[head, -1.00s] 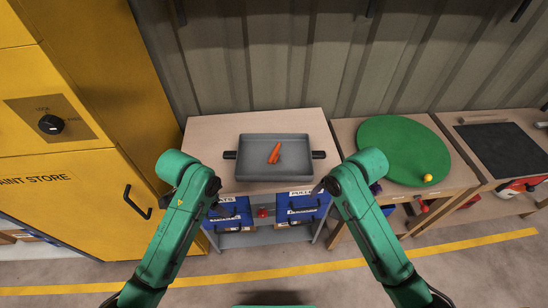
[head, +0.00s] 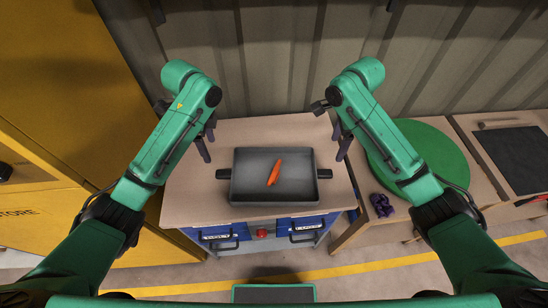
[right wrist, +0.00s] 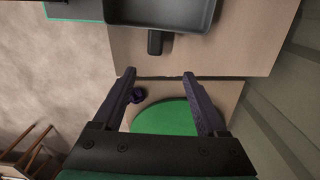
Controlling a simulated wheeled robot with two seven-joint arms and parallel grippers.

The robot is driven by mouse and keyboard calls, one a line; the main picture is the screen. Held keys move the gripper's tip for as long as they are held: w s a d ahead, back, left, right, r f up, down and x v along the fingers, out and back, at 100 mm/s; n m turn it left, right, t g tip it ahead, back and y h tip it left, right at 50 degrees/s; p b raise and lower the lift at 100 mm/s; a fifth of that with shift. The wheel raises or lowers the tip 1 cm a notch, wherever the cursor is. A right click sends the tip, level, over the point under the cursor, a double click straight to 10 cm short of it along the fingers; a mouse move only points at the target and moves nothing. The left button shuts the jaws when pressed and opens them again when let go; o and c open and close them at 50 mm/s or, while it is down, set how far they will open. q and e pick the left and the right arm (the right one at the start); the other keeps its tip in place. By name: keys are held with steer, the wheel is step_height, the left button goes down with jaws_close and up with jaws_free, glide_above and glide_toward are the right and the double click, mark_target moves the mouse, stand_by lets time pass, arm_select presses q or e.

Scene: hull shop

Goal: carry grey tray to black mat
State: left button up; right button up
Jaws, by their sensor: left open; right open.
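The grey tray (head: 272,201) lies flat on the left wooden bench, with an orange carrot-like piece (head: 275,168) inside. It has a black handle at its left end (head: 223,174) and another at its right end (head: 324,173). My left gripper (head: 207,141) is open and empty, above and behind the left handle. My right gripper (head: 340,141) is open and empty, above and behind the right handle. In the right wrist view its fingers (right wrist: 163,85) are apart, with the tray's handle (right wrist: 156,42) beyond them. The black mat (head: 515,157) lies on the far right bench.
A round green mat (head: 420,158) covers much of the middle bench, partly hidden by my right arm. A purple item (head: 381,205) is near that bench's front edge. Blue drawers (head: 225,233) are below the tray. A yellow cabinet stands left; a corrugated wall is behind.

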arm_select(q)
glide_above(217, 173)
step_height(217, 173, down, 4)
steer(key=shift+w+f, duration=0.15)
steer(key=shift+f, duration=0.05)
arm_select(e)
glide_above(329, 172)
step_height(329, 172, down, 4)
steer(key=shift+w+d+f, duration=0.1)
steer(key=shift+f, duration=0.1)
arm_select(q)
step_height(329, 172, down, 9)
steer(key=shift+f, duration=0.2)
arm_select(e)
step_height(329, 172, down, 9)
steer(key=shift+f, duration=0.2)
steer(key=shift+s, duration=0.2)
arm_select(q)
steer(key=shift+s, duration=0.2)
jaws_close()
arm_select(e)
jaws_close()
arm_select(q)
steer(key=shift+w, duration=0.1)
